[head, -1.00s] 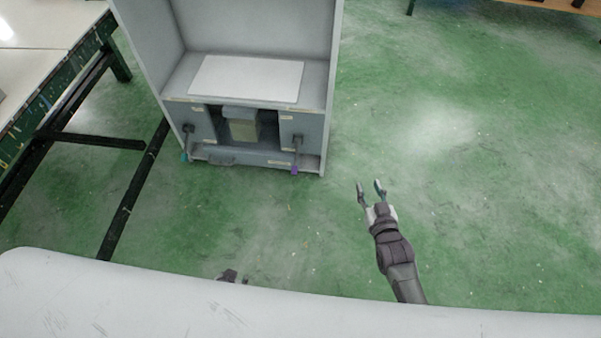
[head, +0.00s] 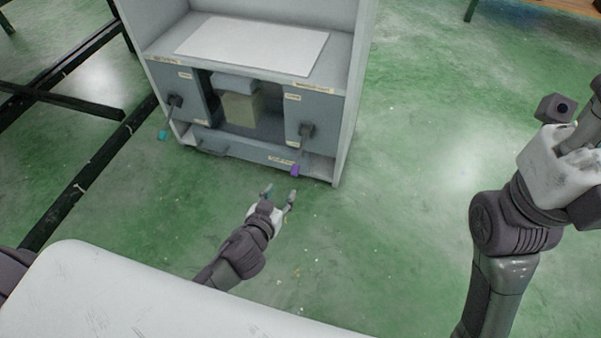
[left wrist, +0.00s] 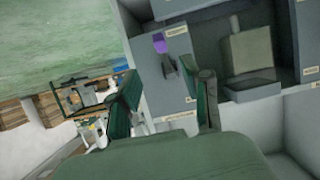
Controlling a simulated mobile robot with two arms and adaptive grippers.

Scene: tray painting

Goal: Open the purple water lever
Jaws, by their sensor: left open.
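The purple water lever (head: 295,170) hangs down from a dark pivot on the right front panel of the grey cabinet (head: 345,120). Its purple tip also shows in the left wrist view (left wrist: 159,43), up beyond the fingers, with its dark stem below it. My left gripper (head: 279,195) is open and empty. It is in front of the cabinet, just below and left of the purple tip in the head view, and apart from it. My right arm is raised at the right edge; its white hand part shows, but its fingers cannot be made out.
A teal-tipped lever (head: 163,134) hangs on the cabinet's left panel. A beige box (head: 241,108) sits in the recess between the panels. A white board (head: 250,45) lies on the cabinet shelf. Dark metal beams (head: 90,185) stand at the left. The green floor right of the cabinet is clear.

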